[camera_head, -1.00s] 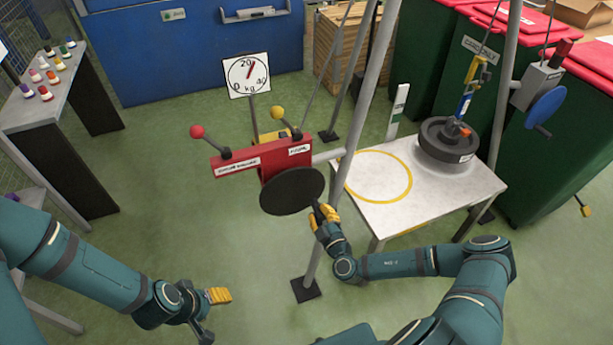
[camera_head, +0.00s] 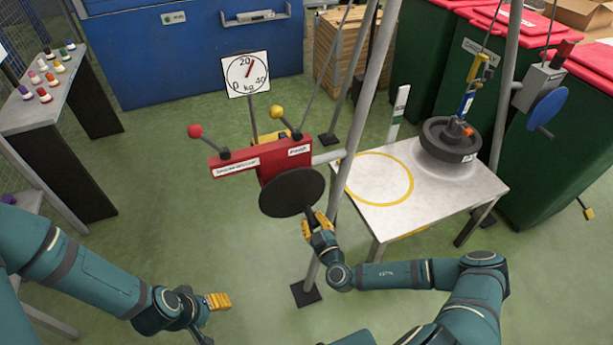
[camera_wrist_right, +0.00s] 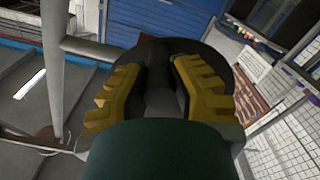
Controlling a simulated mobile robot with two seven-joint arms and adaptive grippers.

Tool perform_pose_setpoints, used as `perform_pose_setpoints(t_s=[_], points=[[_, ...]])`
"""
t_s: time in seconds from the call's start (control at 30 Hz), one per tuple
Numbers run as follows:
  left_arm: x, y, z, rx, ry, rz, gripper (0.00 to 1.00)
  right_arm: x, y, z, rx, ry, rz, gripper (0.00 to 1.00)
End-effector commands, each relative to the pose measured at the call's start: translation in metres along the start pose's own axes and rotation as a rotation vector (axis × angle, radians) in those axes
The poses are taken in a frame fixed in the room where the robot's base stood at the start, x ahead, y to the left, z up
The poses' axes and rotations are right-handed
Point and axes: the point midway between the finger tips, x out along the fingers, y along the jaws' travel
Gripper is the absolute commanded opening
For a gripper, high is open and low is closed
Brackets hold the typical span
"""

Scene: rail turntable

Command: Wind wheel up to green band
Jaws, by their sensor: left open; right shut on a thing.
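The dark wheel (camera_head: 437,147) hangs by a blue and yellow hook (camera_head: 466,100) at the far right of the white table (camera_head: 425,200). I cannot tell whether it touches the table top. A white post with a green band (camera_head: 399,103) stands behind the table. A red winch (camera_head: 272,165) carries a dark round disc (camera_head: 290,193) with a crank handle. My right gripper (camera_head: 318,224) is shut on the dark crank handle (camera_wrist_right: 161,92), below the disc's right edge. My left gripper (camera_head: 219,301) is open and empty at the lower left, away from the winch.
A dial gauge (camera_head: 246,74) reads a little past 20. Levers with a red knob (camera_head: 194,131) and a yellow knob (camera_head: 277,111) stand on the winch. A grey post (camera_head: 352,130) rises beside my right gripper. A blue handwheel (camera_head: 546,107) hangs at right.

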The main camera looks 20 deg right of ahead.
Motion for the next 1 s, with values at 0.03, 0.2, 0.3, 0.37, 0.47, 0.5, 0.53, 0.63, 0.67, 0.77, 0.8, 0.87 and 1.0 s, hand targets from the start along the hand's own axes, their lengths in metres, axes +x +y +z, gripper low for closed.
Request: perform_pose_setpoints(t_s=[0.03,0.2,0.3,0.37,0.47,0.5,0.53,0.63,0.67,0.77,0.8,0.87,1.0], points=[[0.0,0.0,0.0,0.0,0.0,0.0,0.56,-0.001,-0.005,0.0,0.003,-0.003,-0.015,0.0],[0.0,0.0,0.0,0.0,0.0,0.0,0.56,-0.001,-0.004,0.0,0.001,-0.002,-0.011,0.69],[0.0,0.0,0.0,0.0,0.0,0.0,0.56,-0.001,-0.003,0.0,0.0,-0.001,-0.008,0.69],[0.0,0.0,0.0,0.0,0.0,0.0,0.56,0.0,-0.002,0.0,-0.001,-0.001,-0.007,0.69],[0.0,0.0,0.0,0.0,0.0,0.0,0.56,0.0,-0.002,0.0,-0.001,-0.001,-0.005,0.69],[0.0,0.0,0.0,0.0,0.0,0.0,0.56,-0.001,-0.001,0.0,-0.002,-0.001,-0.005,0.69],[-0.001,0.0,0.0,0.0,0.0,0.0,0.56,-0.001,-0.001,0.0,-0.002,-0.001,-0.005,0.69],[-0.003,0.001,0.0,0.0,0.0,0.0,0.56,-0.007,-0.001,0.0,-0.002,-0.001,-0.005,0.69],[-0.003,0.001,-0.001,0.0,0.0,0.0,0.56,-0.009,-0.001,-0.001,-0.002,-0.001,-0.005,0.69],[-0.005,0.002,-0.001,0.0,0.0,0.0,0.56,-0.016,0.0,-0.001,-0.002,-0.001,-0.004,0.69],[-0.006,0.002,-0.001,0.0,0.0,0.0,0.56,-0.019,0.0,-0.001,-0.002,-0.001,-0.003,0.69],[-0.007,0.003,-0.001,0.0,0.0,0.0,0.56,-0.023,0.0,-0.001,-0.003,-0.001,-0.003,0.69],[-0.01,0.004,-0.001,0.0,0.0,0.0,0.56,-0.033,0.0,-0.001,-0.002,-0.001,-0.002,0.69]])
